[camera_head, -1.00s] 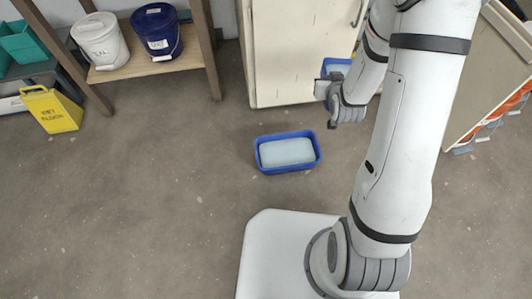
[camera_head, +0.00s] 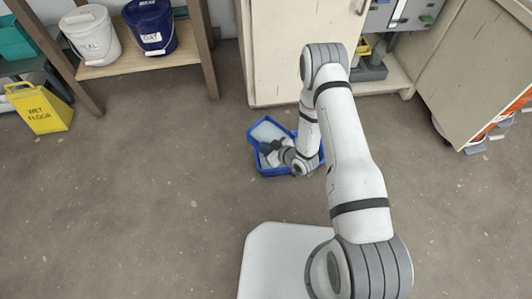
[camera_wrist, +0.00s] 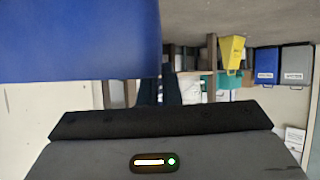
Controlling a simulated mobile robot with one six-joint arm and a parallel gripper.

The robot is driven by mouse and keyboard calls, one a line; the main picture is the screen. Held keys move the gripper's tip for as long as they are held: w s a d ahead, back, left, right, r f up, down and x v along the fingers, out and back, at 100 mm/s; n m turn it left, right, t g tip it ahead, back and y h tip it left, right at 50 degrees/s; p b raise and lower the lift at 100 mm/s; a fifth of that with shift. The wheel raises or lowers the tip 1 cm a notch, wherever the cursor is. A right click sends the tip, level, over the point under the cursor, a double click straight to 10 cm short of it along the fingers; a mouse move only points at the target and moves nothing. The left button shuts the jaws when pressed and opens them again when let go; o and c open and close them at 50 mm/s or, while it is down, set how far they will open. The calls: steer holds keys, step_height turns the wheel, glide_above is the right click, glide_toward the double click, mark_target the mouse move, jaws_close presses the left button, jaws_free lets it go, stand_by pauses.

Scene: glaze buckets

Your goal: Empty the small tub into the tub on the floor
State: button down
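The floor tub (camera_head: 263,171) is a blue rectangular tub on the floor in the middle of the head view, partly covered by my arm and the small tub. The small tub (camera_head: 252,130) is blue with pale stuff showing in it, held over the back left part of the floor tub. My gripper (camera_head: 270,147) is at the small tub, its fingers mostly hidden there. In the wrist view, the small tub's blue wall (camera_wrist: 75,40) fills the top left, by the dark fingers. That view has the floor at its top, so my wrist is rolled over. I cannot see any stream.
A wooden shelf (camera_head: 130,66) at the back left bears a white bucket (camera_head: 92,38) and a dark blue bucket (camera_head: 150,27). A yellow wet floor sign (camera_head: 40,108) stands at the left. A pale cabinet (camera_head: 290,65) stands behind the tubs.

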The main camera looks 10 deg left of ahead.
steer(key=shift+y, duration=0.5)
steer(key=f, duration=0.1)
steer(key=f+b, duration=0.2)
steer(key=f, duration=0.1)
steer(key=shift+s+a, duration=0.25)
steer(key=shift+s, duration=0.05)
